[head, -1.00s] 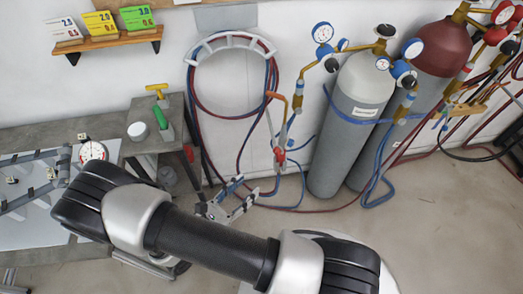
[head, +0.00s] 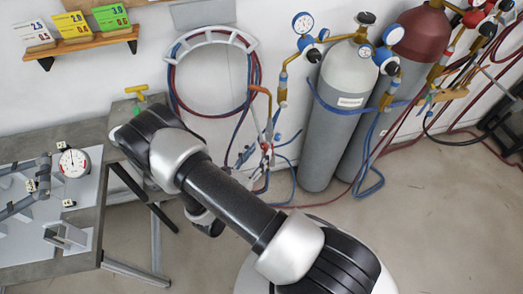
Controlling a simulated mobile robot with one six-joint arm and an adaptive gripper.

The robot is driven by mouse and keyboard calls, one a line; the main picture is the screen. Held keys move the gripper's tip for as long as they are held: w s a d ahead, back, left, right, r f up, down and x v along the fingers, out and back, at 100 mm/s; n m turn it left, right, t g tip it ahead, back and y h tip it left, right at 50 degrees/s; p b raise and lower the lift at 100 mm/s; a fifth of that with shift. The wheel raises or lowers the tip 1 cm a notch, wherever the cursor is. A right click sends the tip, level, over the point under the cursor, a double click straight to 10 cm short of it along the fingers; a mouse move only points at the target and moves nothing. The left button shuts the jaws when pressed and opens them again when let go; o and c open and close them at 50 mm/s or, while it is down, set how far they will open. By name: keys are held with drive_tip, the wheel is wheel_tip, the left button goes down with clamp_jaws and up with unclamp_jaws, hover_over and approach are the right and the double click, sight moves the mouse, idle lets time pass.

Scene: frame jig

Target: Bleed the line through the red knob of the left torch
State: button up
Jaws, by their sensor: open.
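The left torch (head: 268,117) hangs upright against the wall below the hose coil, with a copper-coloured bent tip and a slim body. My gripper (head: 262,167) is open at the torch's lower end, partly behind my arm. Its fingers overlap the torch's lower parts in the picture, and I cannot tell whether they touch. A second torch (head: 446,95) seems to hang at the far right.
Grey (head: 340,130) and dark red (head: 424,45) gas cylinders with gauges stand right of the torch. Red and blue hoses hang from a wall rack (head: 216,33) and trail on the floor. A metal workbench (head: 88,215) with a dial gauge (head: 74,162) is at left. Floor at right is mostly clear.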

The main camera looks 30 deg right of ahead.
sight(265, 146)
drive_tip(key=shift+x, duration=1.3)
drive_tip(key=shift+c, duration=0.3)
clamp_jaws()
